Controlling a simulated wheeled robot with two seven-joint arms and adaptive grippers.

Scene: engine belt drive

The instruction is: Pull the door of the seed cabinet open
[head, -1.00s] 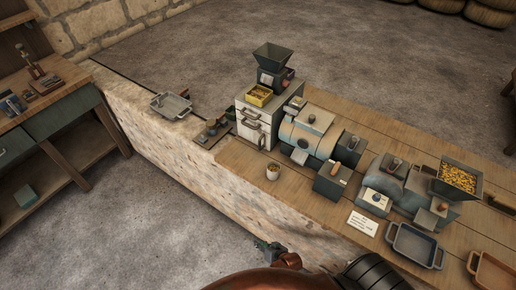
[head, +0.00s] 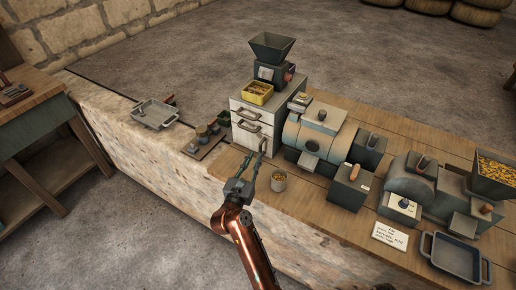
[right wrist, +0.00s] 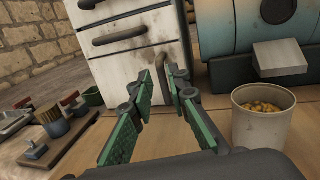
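The seed cabinet (head: 273,109) is a worn white box with dark handles, standing on the bench left of the blue-grey machine. Its lower front panel, the door (right wrist: 118,66), looks closed in the right wrist view. An upper drawer has a horizontal handle (right wrist: 120,34). My right gripper (head: 253,158) is open, its fingers pointing at the lower right part of the door. In the right wrist view, its green-padded fingertips (right wrist: 169,69) are close before the door's right edge and partly hide it. I cannot tell whether they touch anything. My left gripper is not in view.
A cup of yellow grain (right wrist: 263,118) stands just right of the right gripper. A tray of small tools (head: 206,139) lies left of the cabinet. A hopper mill (head: 270,65) and a yellow box (head: 257,93) stand on top. The blue-grey machine (head: 312,132) stands close on the right.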

